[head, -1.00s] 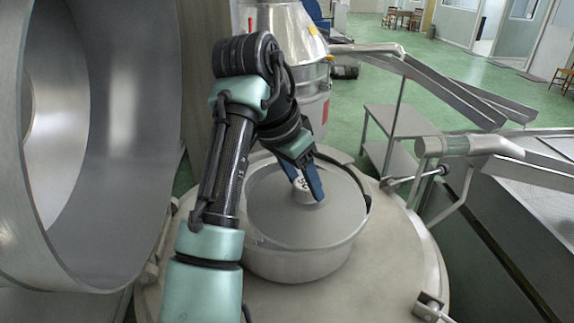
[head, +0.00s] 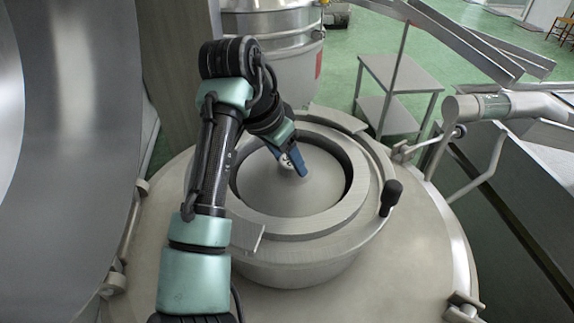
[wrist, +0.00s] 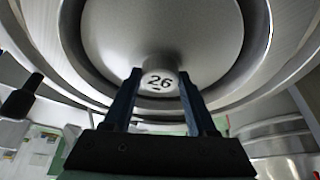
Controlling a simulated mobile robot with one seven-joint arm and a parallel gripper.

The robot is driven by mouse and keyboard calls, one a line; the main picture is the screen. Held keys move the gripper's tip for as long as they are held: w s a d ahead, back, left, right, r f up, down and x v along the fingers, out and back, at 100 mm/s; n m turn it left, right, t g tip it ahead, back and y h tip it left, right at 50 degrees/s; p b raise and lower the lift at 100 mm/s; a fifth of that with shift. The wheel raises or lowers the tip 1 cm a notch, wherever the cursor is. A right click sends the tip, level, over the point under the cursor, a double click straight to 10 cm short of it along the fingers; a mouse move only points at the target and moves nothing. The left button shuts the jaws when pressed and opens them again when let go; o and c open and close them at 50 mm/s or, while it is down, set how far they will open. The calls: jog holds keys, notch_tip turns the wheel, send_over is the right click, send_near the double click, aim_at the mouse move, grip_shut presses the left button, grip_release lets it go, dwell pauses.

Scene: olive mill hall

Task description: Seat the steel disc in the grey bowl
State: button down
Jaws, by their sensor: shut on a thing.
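The steel disc (head: 285,195) is a round grey plate with a small knob in its middle. In the wrist view, the disc (wrist: 160,30) lies ahead and its pale knob (wrist: 158,80) bears the number 26. My gripper (head: 298,168) has blue fingers shut on this knob; it also shows in the wrist view (wrist: 160,85). The grey bowl (head: 300,268) has a broad ring rim with a round opening. The disc shows inside this opening, with a dark gap at its sides and back. I cannot tell whether it rests on the bowl.
A black-knobbed handle (head: 391,192) stands up at the bowl's right. The bowl sits on a broad round metal lid (head: 400,265). A big steel drum (head: 75,150) is close on the left. A metal stand (head: 400,85) and a pipe (head: 510,105) lie to the right.

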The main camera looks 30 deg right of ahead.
jog(key=shift+w+d+f+b, duration=0.1)
jog(key=shift+w+f+b, duration=0.2)
jog(key=shift+f, duration=0.4)
jog(key=shift+s+f+b, duration=0.15)
jog(key=shift+f+b, duration=0.35)
jog(key=shift+b, duration=0.05)
notch_tip(320, 180, down, 6)
jog(key=b, duration=0.5)
jog(key=shift+b, duration=0.3)
